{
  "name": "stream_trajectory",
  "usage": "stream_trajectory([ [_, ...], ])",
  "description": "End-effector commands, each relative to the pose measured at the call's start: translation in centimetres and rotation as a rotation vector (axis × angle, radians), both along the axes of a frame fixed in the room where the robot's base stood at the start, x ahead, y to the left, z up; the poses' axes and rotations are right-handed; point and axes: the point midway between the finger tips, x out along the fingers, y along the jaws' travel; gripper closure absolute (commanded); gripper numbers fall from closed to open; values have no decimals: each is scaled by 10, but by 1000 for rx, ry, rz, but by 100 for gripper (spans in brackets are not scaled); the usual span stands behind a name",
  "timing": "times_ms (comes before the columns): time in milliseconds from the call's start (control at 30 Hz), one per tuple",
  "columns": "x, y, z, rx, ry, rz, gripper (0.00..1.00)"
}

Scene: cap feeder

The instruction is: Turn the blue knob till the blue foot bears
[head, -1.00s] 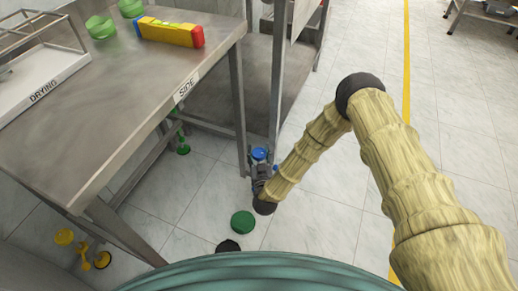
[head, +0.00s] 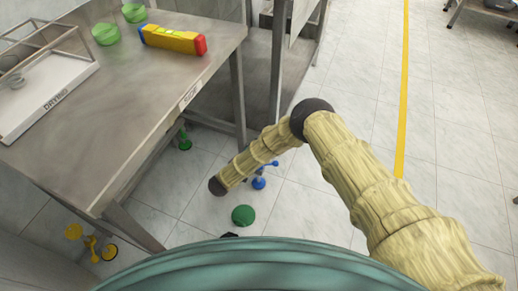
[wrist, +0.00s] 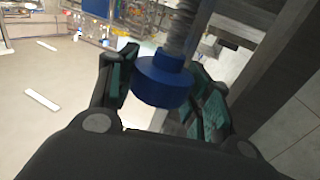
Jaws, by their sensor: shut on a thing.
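The blue knob (wrist: 163,84) sits between the two fingers of my gripper (wrist: 162,68) in the wrist view, and my gripper is shut on it. A grey threaded stem (wrist: 181,28) runs from the knob to the top of that picture. In the head view the blue foot (head: 259,183) is low under the table's right end, beside my forearm. Whether it touches the floor I cannot tell. My gripper is hidden by my arm in the head view.
The steel table (head: 150,130) carries a yellow block with red and blue ends (head: 172,39), green bowls (head: 106,34) and a drying tray (head: 52,100). Green (head: 185,143) and yellow (head: 92,243) feet are under other legs. A green disc (head: 243,215) lies on the floor. The right floor is open.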

Motion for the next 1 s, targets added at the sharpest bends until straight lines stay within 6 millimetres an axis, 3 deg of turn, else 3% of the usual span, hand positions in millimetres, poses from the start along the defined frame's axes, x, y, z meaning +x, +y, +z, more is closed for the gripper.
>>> stream_trajectory([
  [733,2,-2,2,-2,-3,-91,74],
  [767,2,-2,2,-2,-3,-91,47],
  [800,2,-2,2,-2,-3,-91,40],
  [867,2,-2,1,-2,-3,-90,29],
  [1000,1,-1,1,-1,-2,-88,28],
])
